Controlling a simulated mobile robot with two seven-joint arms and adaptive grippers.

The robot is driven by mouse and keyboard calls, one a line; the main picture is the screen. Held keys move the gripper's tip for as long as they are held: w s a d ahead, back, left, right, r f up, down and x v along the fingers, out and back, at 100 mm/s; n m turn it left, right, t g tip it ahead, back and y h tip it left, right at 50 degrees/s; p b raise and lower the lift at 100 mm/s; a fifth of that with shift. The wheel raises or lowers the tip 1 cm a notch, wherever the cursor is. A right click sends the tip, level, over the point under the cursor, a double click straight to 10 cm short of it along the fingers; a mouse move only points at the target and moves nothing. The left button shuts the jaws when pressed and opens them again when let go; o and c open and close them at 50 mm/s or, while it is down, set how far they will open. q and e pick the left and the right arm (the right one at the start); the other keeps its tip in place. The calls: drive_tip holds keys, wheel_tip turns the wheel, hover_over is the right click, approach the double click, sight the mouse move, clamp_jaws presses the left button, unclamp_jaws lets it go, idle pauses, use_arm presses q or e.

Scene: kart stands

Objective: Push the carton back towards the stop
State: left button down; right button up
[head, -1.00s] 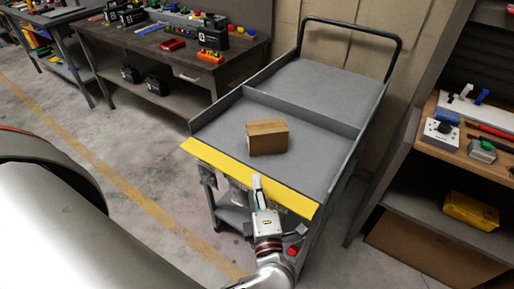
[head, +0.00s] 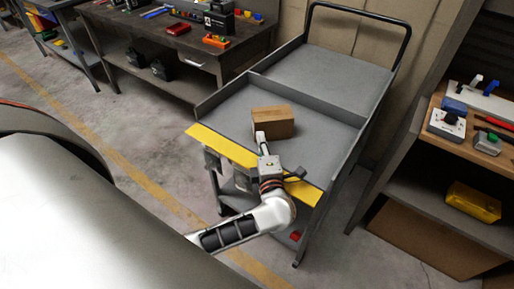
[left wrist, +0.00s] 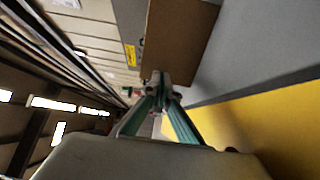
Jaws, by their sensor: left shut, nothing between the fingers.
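The brown carton (head: 274,122) stands on the grey top of the kart, in the front section between the yellow front edge (head: 222,145) and a raised grey cross strip (head: 305,100), likely the stop. A gap of bare deck lies between the carton and the strip. My left gripper (head: 260,136) is shut and empty, reaching over the yellow edge with its tips at the carton's near face, towards its left end. In the left wrist view the shut fingertips (left wrist: 158,78) are at the carton's face (left wrist: 180,40); contact looks likely. My right gripper is not in view.
The kart has low side walls and a black push handle (head: 358,12) at the far end. A workbench (head: 165,45) with tools stands to the left. A wooden shelf (head: 480,150) with a yellow case (head: 472,201) stands close on the right.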

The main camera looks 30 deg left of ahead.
sight(286, 115)
use_arm(q)
drive_tip(key=shift+w, duration=0.5)
drive_tip(key=shift+d, duration=0.1)
drive_tip(key=shift+w, duration=0.25)
drive_tip(key=w+b, duration=0.1)
drive_tip(key=w, duration=0.3)
drive_tip(key=w+b, duration=0.2)
drive_tip(key=w, duration=0.3)
drive_tip(key=w+d+b, duration=0.1)
drive_tip(key=w, duration=0.3)
drive_tip(key=shift+w+d+f, duration=0.1)
drive_tip(key=shift+w+f, duration=0.05)
drive_tip(key=shift+w, duration=0.15)
drive_tip(key=shift+s, duration=0.1)
